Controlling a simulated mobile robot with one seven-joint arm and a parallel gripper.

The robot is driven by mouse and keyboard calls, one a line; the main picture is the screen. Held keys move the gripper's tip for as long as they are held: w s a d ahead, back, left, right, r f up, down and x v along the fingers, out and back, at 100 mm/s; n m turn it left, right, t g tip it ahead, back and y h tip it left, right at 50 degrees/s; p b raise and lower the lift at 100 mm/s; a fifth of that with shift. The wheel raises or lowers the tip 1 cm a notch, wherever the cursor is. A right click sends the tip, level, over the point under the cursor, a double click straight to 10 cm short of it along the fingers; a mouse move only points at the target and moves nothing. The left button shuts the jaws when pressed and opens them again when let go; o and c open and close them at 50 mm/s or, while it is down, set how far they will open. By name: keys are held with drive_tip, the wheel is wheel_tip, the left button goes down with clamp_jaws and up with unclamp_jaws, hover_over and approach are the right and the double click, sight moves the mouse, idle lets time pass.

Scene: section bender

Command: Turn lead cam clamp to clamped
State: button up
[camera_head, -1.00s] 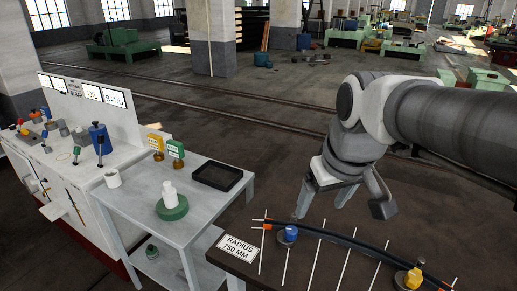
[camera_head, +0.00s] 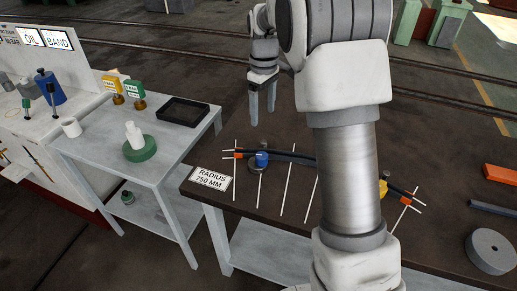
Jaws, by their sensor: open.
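A blue cam clamp (camera_head: 262,158) on a dark round base sits at the left end of a dark curved bar (camera_head: 291,154) on the brown table. A yellow cam clamp (camera_head: 384,188) sits near the bar's right end, partly hidden by my arm. No label shows which clamp is the lead one. My gripper (camera_head: 262,108) is open and empty, fingers pointing down. In the picture it appears above and behind the blue clamp, apart from it. The middle of the bar is hidden behind my arm.
The brown table (camera_head: 262,212) carries a "RADIUS 750 MM" sign (camera_head: 211,179), white lines, and a grey disc (camera_head: 491,251) at right. A grey side table (camera_head: 92,140) at left holds a black tray (camera_head: 183,111), a green-based white part (camera_head: 140,147) and yellow and green tags.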

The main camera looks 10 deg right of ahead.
sight(262, 155)
drive_tip(key=f+b, duration=0.1)
drive_tip(key=f, duration=1.7)
drive_tip(key=shift+w+b, duration=0.2)
drive_tip(key=shift+b, duration=0.15)
clamp_jaws()
